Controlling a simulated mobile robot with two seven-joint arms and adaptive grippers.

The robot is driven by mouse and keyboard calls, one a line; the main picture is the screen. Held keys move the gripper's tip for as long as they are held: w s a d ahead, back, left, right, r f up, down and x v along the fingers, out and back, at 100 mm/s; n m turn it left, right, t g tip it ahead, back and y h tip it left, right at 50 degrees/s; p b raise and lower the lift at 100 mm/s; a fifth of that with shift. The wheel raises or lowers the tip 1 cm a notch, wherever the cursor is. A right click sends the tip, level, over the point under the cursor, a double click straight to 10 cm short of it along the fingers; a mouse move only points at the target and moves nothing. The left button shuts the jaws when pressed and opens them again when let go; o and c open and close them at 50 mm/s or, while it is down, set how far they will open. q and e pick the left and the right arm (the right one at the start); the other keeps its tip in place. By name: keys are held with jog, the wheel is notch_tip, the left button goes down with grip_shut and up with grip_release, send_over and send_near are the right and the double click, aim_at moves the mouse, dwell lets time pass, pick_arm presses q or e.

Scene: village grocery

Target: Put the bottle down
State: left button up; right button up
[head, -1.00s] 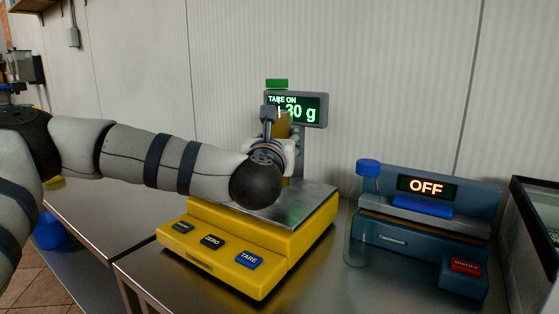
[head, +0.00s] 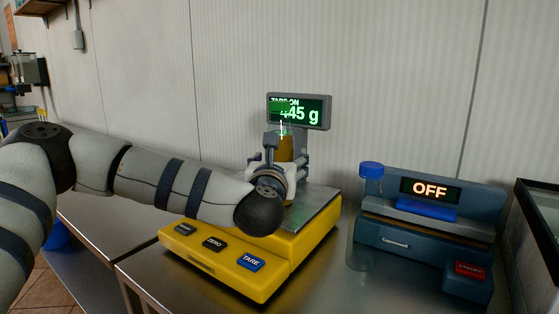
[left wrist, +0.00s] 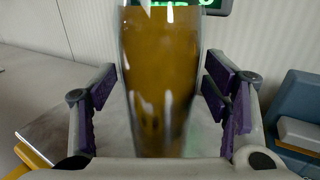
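The bottle (head: 286,147) holds an amber-brown liquid and stands upright over the metal plate of the yellow scale (head: 230,255). Its top is blurred in front of the scale's display (head: 318,112), which reads about 445 g. My left gripper (head: 284,172) is around the bottle and hides its lower part in the head view. In the left wrist view the bottle (left wrist: 160,80) is between the purple finger pads (left wrist: 165,105), with a gap on each side, so the gripper is open. The bottle's base is hidden. My right gripper is not in view.
A clear container with a blue cap (head: 371,169) stands right of the scale. Beside it is a blue device (head: 425,240) showing OFF, with a red button. A dark-edged glass case (head: 545,215) is at the far right. The wall is close behind.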

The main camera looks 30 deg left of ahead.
pick_arm(q)
jog(key=shift+r, duration=0.1)
jog(key=shift+s+d+r, duration=0.1)
jog(key=shift+s+d, duration=0.05)
jog(key=shift+s, duration=0.15)
jog(key=p+v, duration=0.1)
jog(key=v, duration=1)
jog(key=shift+s, duration=0.15)
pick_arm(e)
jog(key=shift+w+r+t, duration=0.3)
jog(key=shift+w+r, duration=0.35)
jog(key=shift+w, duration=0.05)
